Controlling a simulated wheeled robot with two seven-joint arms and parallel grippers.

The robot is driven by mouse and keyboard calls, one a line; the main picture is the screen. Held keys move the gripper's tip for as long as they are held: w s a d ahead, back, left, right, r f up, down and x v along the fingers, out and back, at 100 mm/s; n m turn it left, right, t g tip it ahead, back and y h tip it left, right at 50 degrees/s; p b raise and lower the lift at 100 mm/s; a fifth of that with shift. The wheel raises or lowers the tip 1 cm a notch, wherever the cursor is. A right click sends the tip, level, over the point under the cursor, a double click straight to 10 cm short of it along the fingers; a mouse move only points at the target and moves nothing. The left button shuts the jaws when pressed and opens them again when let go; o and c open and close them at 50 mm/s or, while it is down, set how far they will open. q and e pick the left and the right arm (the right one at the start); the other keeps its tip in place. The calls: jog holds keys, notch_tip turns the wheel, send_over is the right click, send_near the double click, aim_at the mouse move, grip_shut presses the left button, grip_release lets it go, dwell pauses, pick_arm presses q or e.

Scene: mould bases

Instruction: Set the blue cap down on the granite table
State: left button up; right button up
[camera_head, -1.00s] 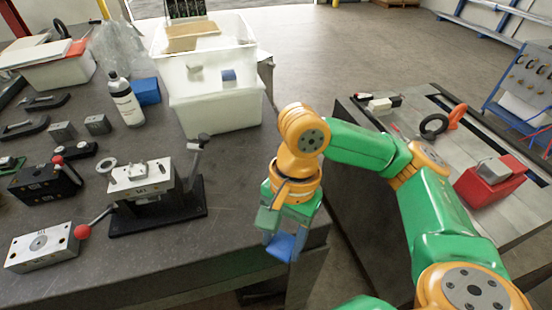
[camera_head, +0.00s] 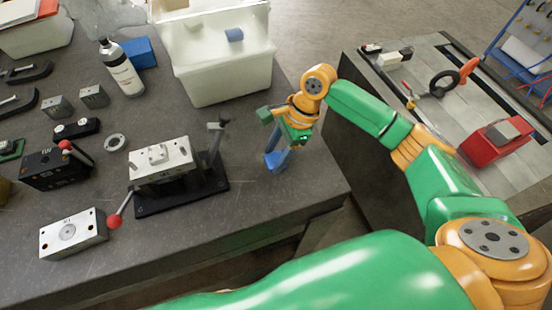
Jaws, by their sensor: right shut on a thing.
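The blue cap (camera_head: 273,163) is at the tips of my right gripper (camera_head: 284,149), which is shut on it. The gripper partly hides the cap. The cap is over the right part of the dark granite table (camera_head: 255,225), to the right of the clamp fixture and in front of the white bin. I cannot tell whether its underside touches the table top. My left gripper is not in view.
A clamp fixture (camera_head: 160,168) on a black base stands left of the cap. A white bin (camera_head: 225,75) stands behind it. A steel block (camera_head: 73,235) lies front left. A second table (camera_head: 440,120) with a red box (camera_head: 495,145) is at right. Bare granite surrounds the cap.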

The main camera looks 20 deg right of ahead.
jog(key=shift+s+d+f, duration=0.1)
jog(key=shift+s+f, duration=0.1)
jog(key=shift+f, duration=1.25)
jog(key=o, duration=1.3)
jog(key=shift+f+p, duration=0.1)
jog(key=shift+p, duration=0.2)
jog(key=v, duration=1.2)
jog(key=shift+b, duration=0.4)
